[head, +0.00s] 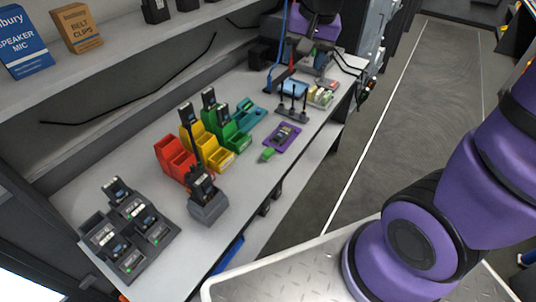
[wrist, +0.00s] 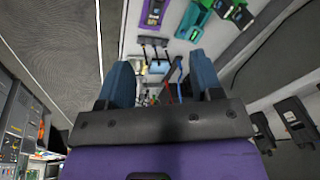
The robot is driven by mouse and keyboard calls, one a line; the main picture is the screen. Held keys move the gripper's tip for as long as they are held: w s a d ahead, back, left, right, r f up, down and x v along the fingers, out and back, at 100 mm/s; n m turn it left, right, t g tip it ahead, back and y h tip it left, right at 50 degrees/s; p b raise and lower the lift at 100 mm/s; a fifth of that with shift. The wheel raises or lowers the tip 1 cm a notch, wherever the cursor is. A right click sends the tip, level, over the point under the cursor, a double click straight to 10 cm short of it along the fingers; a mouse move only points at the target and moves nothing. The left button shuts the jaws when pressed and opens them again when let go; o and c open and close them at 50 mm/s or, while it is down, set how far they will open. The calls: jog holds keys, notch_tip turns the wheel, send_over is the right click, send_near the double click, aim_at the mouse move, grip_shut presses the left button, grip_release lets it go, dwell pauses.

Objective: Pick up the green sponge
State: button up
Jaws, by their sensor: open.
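The green sponge (head: 267,154) is a small block lying on the white worktop (head: 236,194), just in front of the purple tray (head: 296,131) in the head view. I cannot make it out in the wrist view. My gripper (wrist: 160,65) is open, with its two blue fingers apart and nothing held between them. In the head view my arm's dark end is at the far end of the worktop, well beyond the sponge; its fingertips are hard to make out there. The purple tray also shows at the top of the wrist view (wrist: 152,12).
Red (head: 171,158), yellow (head: 219,159) and green bins stand left of the sponge. A dark charger (head: 207,207) with a radio is nearer. Upright antennas on a dark stand (head: 291,117) are behind the purple tray. A shelf (head: 150,55) overhangs the wall side. The floor aisle at right is clear.

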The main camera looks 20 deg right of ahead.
jog(key=w+a+f+m+g, duration=0.1)
jog(key=w+f+m, duration=0.1)
jog(key=w+f, duration=0.5)
jog(key=m+g+h, duration=0.1)
jog(key=m+g, duration=0.1)
jog(key=m, duration=0.2)
send_over(267, 151)
jog(key=f, duration=2.5)
jog(key=shift+d+f, duration=0.2)
jog(key=shift+f, duration=0.15)
jog(key=shift+s+a+f, duration=0.1)
jog(key=shift+a+f, duration=0.05)
jog(key=shift+f, duration=3.1)
jog(key=c, duration=1)
jog(key=shift+r, duration=0.2)
